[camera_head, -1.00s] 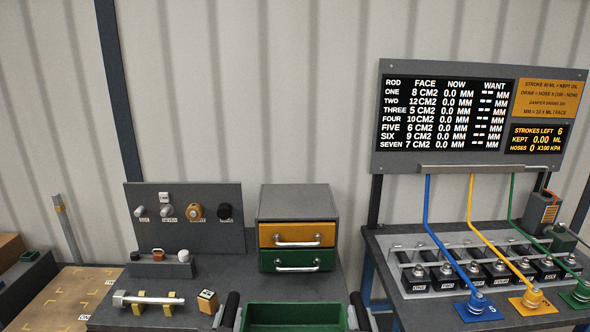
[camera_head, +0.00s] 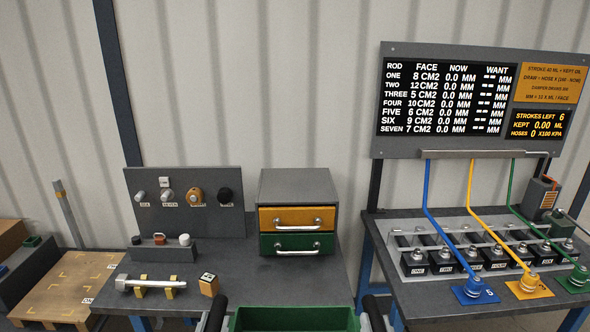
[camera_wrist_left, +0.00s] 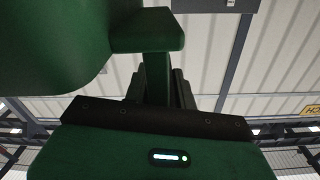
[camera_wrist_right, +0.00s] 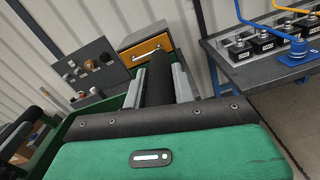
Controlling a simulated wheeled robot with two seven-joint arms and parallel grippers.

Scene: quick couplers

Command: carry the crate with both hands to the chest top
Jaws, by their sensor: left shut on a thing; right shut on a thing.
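The green crate (camera_head: 295,320) is at the bottom edge of the head view, its lower part cut off. My left gripper (camera_head: 215,316) is at the crate's left side and my right gripper (camera_head: 374,316) at its right side, both shut on it. Dark green crate parts fill the upper left of the left wrist view (camera_wrist_left: 148,32). Part of the crate shows at the left of the right wrist view (camera_wrist_right: 108,104). The chest (camera_head: 297,187) has a bare grey top, a yellow drawer and a green drawer, and stands on the bench beyond the crate.
The bench (camera_head: 240,285) holds a grey panel (camera_head: 185,225) with knobs, a metal bar on yellow rests (camera_head: 150,284) and a small tan block (camera_head: 209,285). A second bench with hoses and black blocks (camera_head: 480,258) stands right. A wooden pallet (camera_head: 65,285) is at left.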

